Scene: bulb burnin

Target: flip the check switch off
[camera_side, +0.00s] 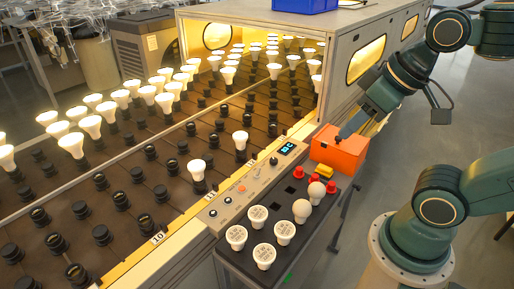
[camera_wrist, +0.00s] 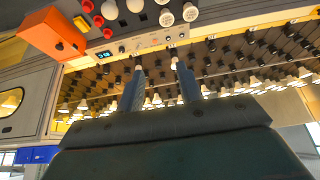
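The control panel (camera_side: 255,181) is a pale strip along the near edge of the conveyor, with a small lit blue display (camera_side: 287,149), a dark knob (camera_side: 274,161), an orange-red part (camera_side: 241,187) and small switches (camera_side: 228,200). The labels are too small to read, so I cannot tell which is the check switch or its position. The panel also shows in the wrist view (camera_wrist: 150,43). My gripper (camera_wrist: 156,63) has its two fingers apart with nothing visible between them. In the side view my gripper (camera_side: 346,131) is above the orange box, right of the panel.
The orange box (camera_side: 338,151) stands at the right end of a dark tray table (camera_side: 240,262) holding several bulbs, red parts and a yellow block (camera_side: 324,171). Rows of black sockets and lit bulbs fill the conveyor. The oven housing (camera_side: 335,60) stands behind, a blue bin (camera_side: 305,5) on top.

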